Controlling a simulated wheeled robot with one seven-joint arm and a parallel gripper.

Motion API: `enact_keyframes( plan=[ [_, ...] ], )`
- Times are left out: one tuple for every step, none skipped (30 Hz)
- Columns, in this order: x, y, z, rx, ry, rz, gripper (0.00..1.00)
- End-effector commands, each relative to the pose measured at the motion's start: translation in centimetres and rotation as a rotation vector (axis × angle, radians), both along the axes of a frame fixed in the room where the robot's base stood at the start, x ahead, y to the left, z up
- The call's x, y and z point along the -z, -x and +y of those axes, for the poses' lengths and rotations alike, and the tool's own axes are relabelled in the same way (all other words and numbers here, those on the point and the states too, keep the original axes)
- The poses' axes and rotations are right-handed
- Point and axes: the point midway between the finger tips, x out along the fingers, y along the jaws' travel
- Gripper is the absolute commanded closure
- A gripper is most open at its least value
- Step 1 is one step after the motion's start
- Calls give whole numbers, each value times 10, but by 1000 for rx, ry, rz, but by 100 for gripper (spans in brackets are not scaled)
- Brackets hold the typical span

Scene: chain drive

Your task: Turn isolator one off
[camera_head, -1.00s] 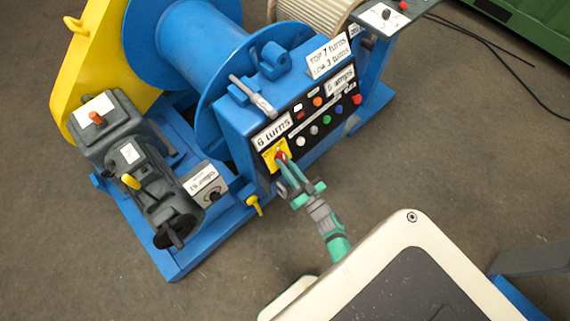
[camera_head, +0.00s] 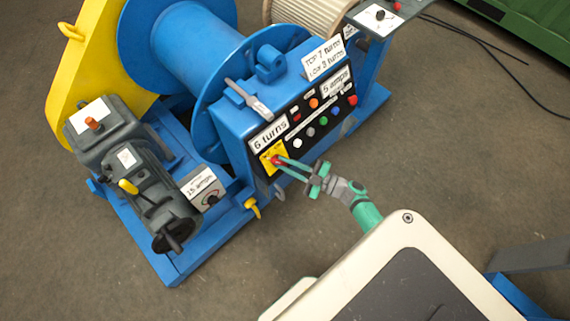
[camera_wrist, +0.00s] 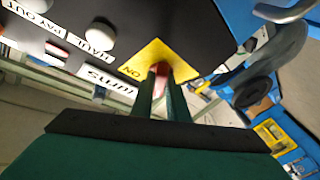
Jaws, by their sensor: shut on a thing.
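The isolator is a red handle (camera_head: 276,160) on a yellow plate (camera_head: 266,163) at the lower left of the black control panel, below the "6 turns" label. The yellow plate (camera_wrist: 158,62) also shows in the wrist view with "ON" printed on it. My gripper (camera_head: 281,162) reaches in from the right with its green fingers closed on the red handle. In the wrist view the fingers (camera_wrist: 165,85) stand on both sides of the red handle (camera_wrist: 160,70). The fingers hide much of the handle, so its exact angle is hard to read.
Coloured buttons (camera_head: 322,119) line the black panel to the right of the plate. A grey lever (camera_head: 249,98) lies on top of the blue housing. A "15 amps" box (camera_head: 203,186) and a grey motor (camera_head: 150,180) stand at left.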

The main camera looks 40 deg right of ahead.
Motion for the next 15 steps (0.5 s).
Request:
enact_keyframes(
  plan=[
    [0,0,0,-14,23,0,100],
    [0,0,-1,-20,37,-2,100],
    [0,0,-1,-29,53,-3,100],
    [0,0,-1,-33,63,-3,100],
    [-1,0,-1,-37,73,-4,100],
    [-1,0,-1,-43,85,-5,100],
    [-1,0,-1,-47,93,-6,100],
    [-1,0,-1,-50,99,-7,100],
    [-1,0,-1,-54,106,-7,100],
    [-1,0,-1,-56,111,-7,100],
    [-1,0,-1,-58,114,-8,100],
    [-1,0,-2,-60,119,-8,100],
    [-1,0,-2,-61,122,-9,100],
    [-1,0,-2,-61,123,-9,100],
    [-1,0,-2,-62,125,-8,100]
  ],
)
